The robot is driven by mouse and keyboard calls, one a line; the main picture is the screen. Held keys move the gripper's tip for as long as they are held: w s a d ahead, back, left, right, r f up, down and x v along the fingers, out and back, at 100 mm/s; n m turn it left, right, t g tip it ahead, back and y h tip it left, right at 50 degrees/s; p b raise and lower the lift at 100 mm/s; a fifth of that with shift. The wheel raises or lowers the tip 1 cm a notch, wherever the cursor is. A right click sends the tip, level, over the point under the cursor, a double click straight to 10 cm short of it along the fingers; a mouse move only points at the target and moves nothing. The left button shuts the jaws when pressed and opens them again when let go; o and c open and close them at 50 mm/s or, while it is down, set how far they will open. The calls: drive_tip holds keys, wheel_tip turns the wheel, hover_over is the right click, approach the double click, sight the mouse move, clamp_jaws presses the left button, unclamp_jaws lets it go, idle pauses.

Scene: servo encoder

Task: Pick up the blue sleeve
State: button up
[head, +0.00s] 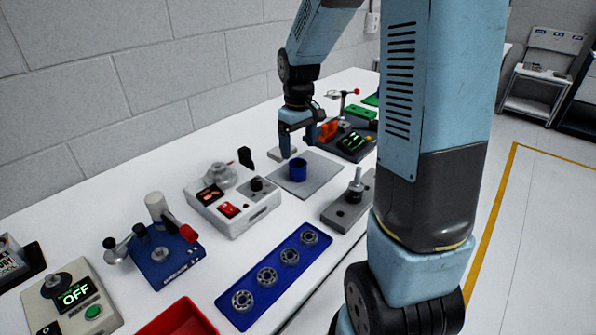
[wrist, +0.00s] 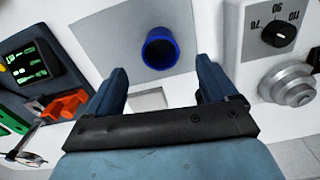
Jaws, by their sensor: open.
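The blue sleeve (head: 298,169) is a short open-topped ring standing upright on a flat grey plate (head: 318,177) on the white table. In the wrist view the sleeve (wrist: 160,49) shows its open bore, and it lies beyond the fingertips, between their lines. My gripper (head: 297,143) is open and empty, above and just behind the sleeve in the head view. In the wrist view my gripper (wrist: 160,77) has its two fingers spread wide, with neither touching the sleeve.
A white device with a dial (head: 232,200) stands left of the plate. A dark device with a green display (head: 352,142) stands right. A grey block with an upright post (head: 352,200) is in front. A blue tray of bearings (head: 278,268) lies nearer the front edge.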

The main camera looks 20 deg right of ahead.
sight(298, 165)
drive_tip(key=shift+f, duration=3.75)
drive_tip(key=c, duration=1.1)
drive_tip(key=shift+r, duration=0.1)
